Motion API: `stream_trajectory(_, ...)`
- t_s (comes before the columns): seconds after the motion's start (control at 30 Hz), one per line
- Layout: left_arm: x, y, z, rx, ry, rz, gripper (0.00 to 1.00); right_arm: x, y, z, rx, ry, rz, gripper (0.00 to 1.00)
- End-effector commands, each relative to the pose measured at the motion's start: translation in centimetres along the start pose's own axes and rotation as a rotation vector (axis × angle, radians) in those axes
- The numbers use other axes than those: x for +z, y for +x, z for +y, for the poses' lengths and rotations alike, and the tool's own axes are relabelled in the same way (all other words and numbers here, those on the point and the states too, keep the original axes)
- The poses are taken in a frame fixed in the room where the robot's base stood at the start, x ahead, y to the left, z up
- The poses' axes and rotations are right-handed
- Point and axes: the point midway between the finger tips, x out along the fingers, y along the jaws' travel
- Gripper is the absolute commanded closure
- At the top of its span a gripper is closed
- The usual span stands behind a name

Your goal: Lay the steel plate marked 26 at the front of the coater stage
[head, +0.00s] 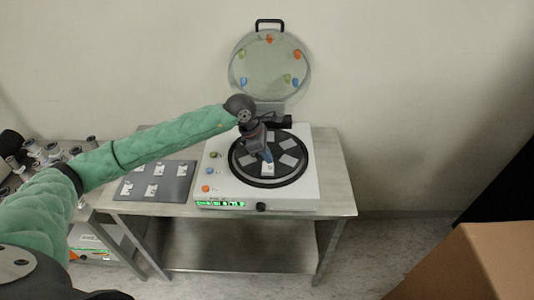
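The coater is a white box (211,165) on a metal table. Its round black stage (241,175) carries several square plates, one on the right (288,143). A small steel plate with a light label (268,170) is at the front of the stage, directly at my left gripper's tip; its number is too small to read. My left gripper (267,156) points down over the front half of the stage. Its fingers are too small and dark to show a gap, and I cannot tell whether it touches the plate. My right gripper is out of view.
The coater's round clear lid (270,68) stands open behind the stage. A grey tray (180,170) with several labelled plates lies left of the coater. Metal jars (35,150) stand at far left. A cardboard box (470,265) is at lower right.

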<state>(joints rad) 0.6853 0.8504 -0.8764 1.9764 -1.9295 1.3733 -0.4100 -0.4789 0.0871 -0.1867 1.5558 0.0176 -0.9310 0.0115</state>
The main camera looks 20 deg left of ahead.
Motion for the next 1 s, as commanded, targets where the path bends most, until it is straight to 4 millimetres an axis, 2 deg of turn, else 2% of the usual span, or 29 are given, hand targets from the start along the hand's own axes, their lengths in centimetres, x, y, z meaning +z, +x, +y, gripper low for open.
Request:
stream_trajectory(0.2, -0.3, 0.7, 0.0, 0.001, 0.001, 0.0, 1.0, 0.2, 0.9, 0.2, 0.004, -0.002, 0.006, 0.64)
stream_trajectory(0.77, -0.4, 0.9, 0.0, 0.001, 0.001, 0.0, 1.0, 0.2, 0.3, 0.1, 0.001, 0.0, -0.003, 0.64)
stream_trajectory(0.8, -0.4, 0.9, 0.0, 0.0, 0.0, 0.0, 0.91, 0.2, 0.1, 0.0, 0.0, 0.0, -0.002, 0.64)
stream_trajectory(0.9, -0.4, 0.9, 0.0, 0.0, 0.0, 0.0, 0.75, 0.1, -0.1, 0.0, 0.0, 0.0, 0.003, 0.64)
stream_trajectory(1.0, -0.4, 0.9, 0.0, 0.0, 0.0, 0.0, 0.75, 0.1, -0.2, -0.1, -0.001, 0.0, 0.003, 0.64)
